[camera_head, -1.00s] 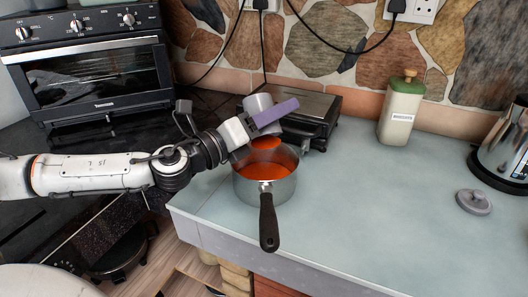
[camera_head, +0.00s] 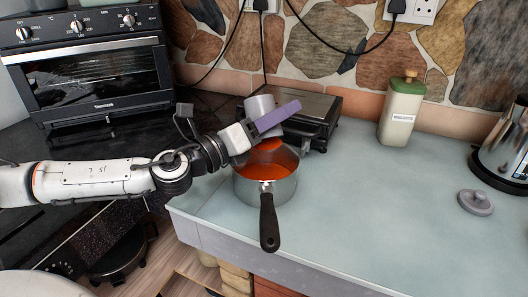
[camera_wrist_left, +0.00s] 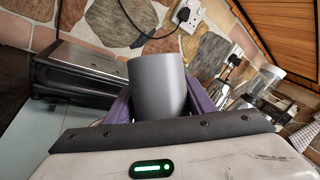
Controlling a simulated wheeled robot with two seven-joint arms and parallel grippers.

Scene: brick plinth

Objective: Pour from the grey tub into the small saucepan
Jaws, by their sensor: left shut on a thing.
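The grey tub (camera_head: 258,106) is held tilted above the small saucepan (camera_head: 266,190), its mouth hidden from the head camera. Orange-red liquid shows at the tub's lower side and fills part of the saucepan. The saucepan stands upright on the counter with its black handle toward the front edge. My left gripper (camera_head: 275,117), with purple fingers, is shut on the tub. In the left wrist view the tub (camera_wrist_left: 158,85) sits between the purple fingers (camera_wrist_left: 160,105). My right gripper is not in view.
A black and silver appliance (camera_head: 314,108) stands just behind the saucepan. A green-topped jar (camera_head: 401,112), a grey lid (camera_head: 475,201) and a kettle (camera_head: 504,150) are to the right. An oven (camera_head: 88,65) stands at left. The counter right of the saucepan is clear.

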